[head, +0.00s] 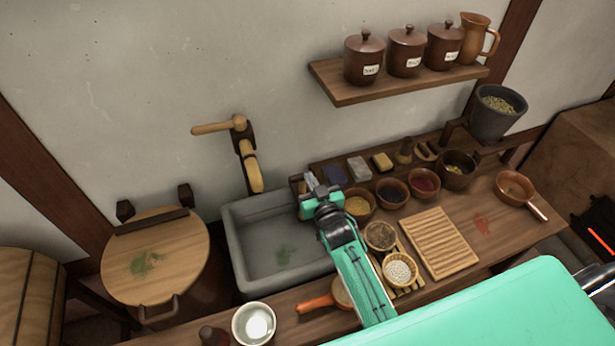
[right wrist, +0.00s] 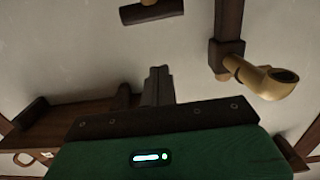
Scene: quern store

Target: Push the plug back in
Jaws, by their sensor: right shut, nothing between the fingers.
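A pale wooden tap (head: 249,165) is fixed to the wall on a dark bracket, its spout hanging above the grey stone basin (head: 236,248). A pale peg-like piece (head: 212,128) sticks out to the left at its top. I cannot tell which part is the plug. My right gripper (head: 311,184) is shut and empty over the basin's right rim, to the right of the spout and apart from it. In the right wrist view the shut fingers (right wrist: 158,86) point toward the wall, and the spout (right wrist: 265,78) shows its dark open end. My left gripper is not in view.
A round wooden lid (head: 180,245) stands left of the basin. Several bowls, a slatted board (head: 436,243) and a pan (head: 515,186) crowd the bench on the right. A wall shelf (head: 400,84) holds lidded jars and a jug. A white bowl (head: 254,322) sits in front.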

